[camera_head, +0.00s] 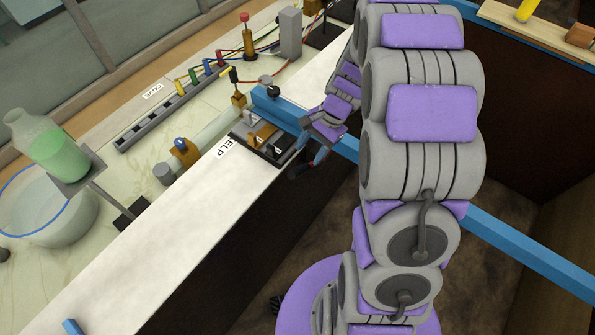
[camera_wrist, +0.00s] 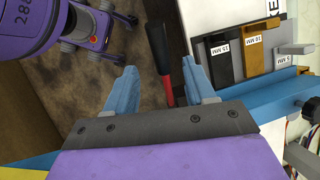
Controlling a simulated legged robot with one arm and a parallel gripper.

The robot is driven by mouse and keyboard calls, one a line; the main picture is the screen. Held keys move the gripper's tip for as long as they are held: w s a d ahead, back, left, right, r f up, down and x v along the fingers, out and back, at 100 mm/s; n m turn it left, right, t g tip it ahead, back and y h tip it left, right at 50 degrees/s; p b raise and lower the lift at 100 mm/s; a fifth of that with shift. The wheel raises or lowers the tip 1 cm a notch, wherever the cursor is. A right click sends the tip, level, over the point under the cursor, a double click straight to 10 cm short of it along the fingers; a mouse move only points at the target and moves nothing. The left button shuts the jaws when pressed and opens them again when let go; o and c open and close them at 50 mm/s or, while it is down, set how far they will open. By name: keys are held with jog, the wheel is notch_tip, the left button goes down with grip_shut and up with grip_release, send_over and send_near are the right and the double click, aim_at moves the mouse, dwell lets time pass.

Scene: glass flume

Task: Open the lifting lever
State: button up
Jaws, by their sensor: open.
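A lever-like rod with a black grip (camera_wrist: 158,38) and a red section (camera_wrist: 164,85) shows in the wrist view. I take it to be the lifting lever, but cannot be sure. My gripper (camera_wrist: 159,70) is open, its two blue fingers apart. The rod appears between the fingers, nearer the right one; I cannot tell whether it touches or how far below it lies. In the head view my gripper (camera_head: 309,166) is small, beside the edge of the white bench, and the rod is mostly hidden there.
A rack with labelled slots (camera_wrist: 236,52) stands right of the gripper. A blue bar (camera_head: 510,245) crosses the scene. Dark floor lies below.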

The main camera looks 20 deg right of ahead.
aim_at(300, 168)
jog(key=b+x, duration=0.1)
jog(key=x, duration=0.8)
jog(key=shift+s+a+f, duration=0.1)
jog(key=shift+f, duration=0.2)
grip_shut()
